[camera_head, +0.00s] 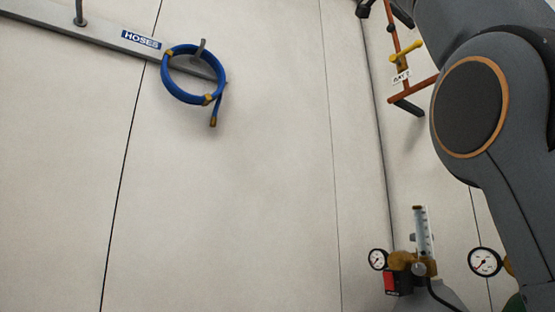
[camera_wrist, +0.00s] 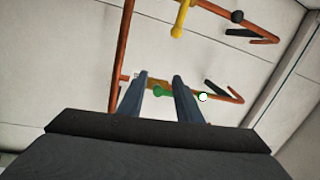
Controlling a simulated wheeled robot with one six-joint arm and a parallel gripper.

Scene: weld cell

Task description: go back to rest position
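My gripper (camera_wrist: 160,77) shows in the wrist view with its two dark fingers parted. It is open, and I see nothing held in it. Beyond and between the fingers is a green handle (camera_wrist: 163,91) on an orange pipe frame (camera_wrist: 119,55); whether a finger touches it I cannot tell. In the head view my grey arm fills the right side, and the gripper itself is out of that picture.
The orange frame (camera_head: 396,40) with a yellow handle (camera_head: 405,52) is on the wall beside my arm. Gauges (camera_head: 378,259) and a flowmeter (camera_head: 422,232) stand low right. A blue hose (camera_head: 167,82) hangs from a rail (camera_head: 100,36). The middle wall is bare.

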